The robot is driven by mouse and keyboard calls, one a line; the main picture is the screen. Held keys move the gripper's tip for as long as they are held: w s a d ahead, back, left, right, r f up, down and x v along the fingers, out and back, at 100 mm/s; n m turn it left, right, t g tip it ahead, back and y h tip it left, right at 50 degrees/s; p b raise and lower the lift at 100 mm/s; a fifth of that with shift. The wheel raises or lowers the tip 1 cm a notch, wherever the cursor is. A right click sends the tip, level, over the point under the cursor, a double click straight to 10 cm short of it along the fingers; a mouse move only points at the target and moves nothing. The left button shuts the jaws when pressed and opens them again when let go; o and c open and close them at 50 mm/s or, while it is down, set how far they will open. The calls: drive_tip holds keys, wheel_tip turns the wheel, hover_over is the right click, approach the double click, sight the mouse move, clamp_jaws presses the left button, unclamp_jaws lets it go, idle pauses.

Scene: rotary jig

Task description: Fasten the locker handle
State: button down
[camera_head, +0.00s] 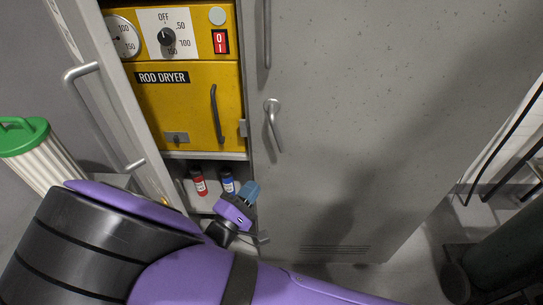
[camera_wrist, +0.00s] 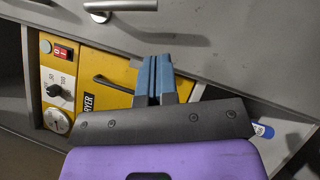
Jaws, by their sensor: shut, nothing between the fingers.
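The grey locker door (camera_head: 350,90) fills the middle and right of the head view. Its metal lever handle (camera_head: 274,125) hangs down with a slight slant to the right. The handle also shows at the top left of the wrist view (camera_wrist: 121,7). My gripper (camera_head: 252,188), with blue fingertips, is low near the door's left edge, below the handle and apart from it. In the wrist view the fingers (camera_wrist: 155,62) are together and empty. Whether the door is fully closed or ajar, I cannot tell.
A yellow rod dryer (camera_head: 185,105) stands left of the door's edge. A red bottle (camera_head: 199,182) and a blue bottle (camera_head: 228,181) stand below it. A pale panel with a bar handle (camera_head: 98,115) and a green-lidded container (camera_head: 20,138) are at left. A dark cylinder (camera_head: 500,250) stands lower right.

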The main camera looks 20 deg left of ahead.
idle(0.3)
drive_tip(key=x, duration=1)
idle(0.4)
